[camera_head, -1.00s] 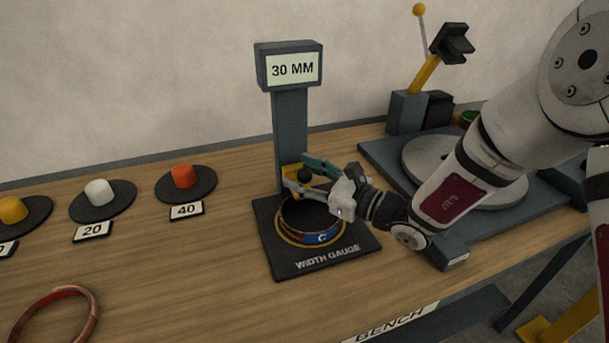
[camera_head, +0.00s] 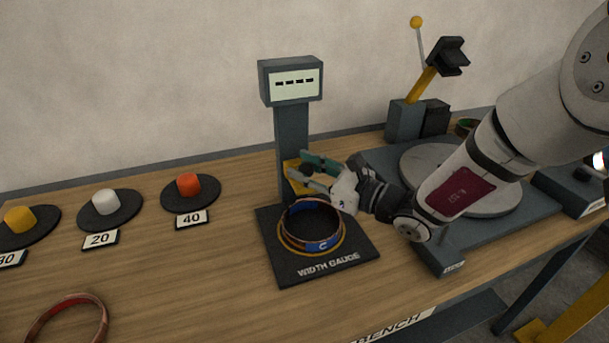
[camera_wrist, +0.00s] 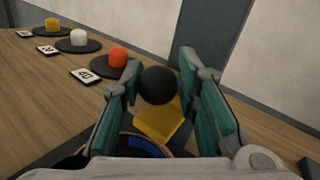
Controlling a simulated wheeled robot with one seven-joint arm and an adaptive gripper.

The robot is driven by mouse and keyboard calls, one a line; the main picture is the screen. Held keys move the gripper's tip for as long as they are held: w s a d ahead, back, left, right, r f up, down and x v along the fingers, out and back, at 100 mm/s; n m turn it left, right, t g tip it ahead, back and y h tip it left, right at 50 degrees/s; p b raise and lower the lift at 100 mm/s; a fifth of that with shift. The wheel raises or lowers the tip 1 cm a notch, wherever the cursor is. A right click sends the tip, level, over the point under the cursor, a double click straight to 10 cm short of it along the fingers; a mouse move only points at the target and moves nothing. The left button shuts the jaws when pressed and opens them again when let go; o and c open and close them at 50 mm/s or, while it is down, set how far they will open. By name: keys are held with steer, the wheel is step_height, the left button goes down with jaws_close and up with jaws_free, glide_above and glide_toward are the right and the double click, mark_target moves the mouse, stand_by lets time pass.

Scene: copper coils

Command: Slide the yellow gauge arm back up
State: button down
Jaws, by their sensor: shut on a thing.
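The width gauge stands on the bench, with a dark post (camera_head: 291,140) and a display (camera_head: 295,83) that reads dashes. Its yellow arm (camera_head: 293,186) sits on the post, raised above the coil; in the wrist view the yellow arm (camera_wrist: 163,120) lies between my fingers. The arm's black knob (camera_wrist: 158,85) is between my fingertips. My gripper (camera_head: 309,168) is shut on the knob, coming from the right. A copper coil with a blue band (camera_head: 327,244) lies on the gauge base (camera_head: 346,270) below the arm.
Black discs with yellow (camera_head: 19,219), white (camera_head: 104,200) and red (camera_head: 189,185) pegs stand at left. Another copper coil (camera_head: 70,320) lies at front left. A turntable machine (camera_head: 420,160) stands behind my arm at right. The bench between is clear.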

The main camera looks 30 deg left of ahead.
steer(key=shift+s+a+r, duration=0.15)
steer(key=shift+s+r, duration=0.05)
steer(key=shift+r, duration=0.65)
steer(key=c, duration=1.3)
jaws_free()
steer(key=shift+r, duration=0.1)
steer(key=shift+d, duration=0.4)
steer(key=d, duration=0.3)
steer(key=s+d, duration=0.1)
steer(key=d, duration=0.7)
steer(key=shift+s+d, duration=0.15)
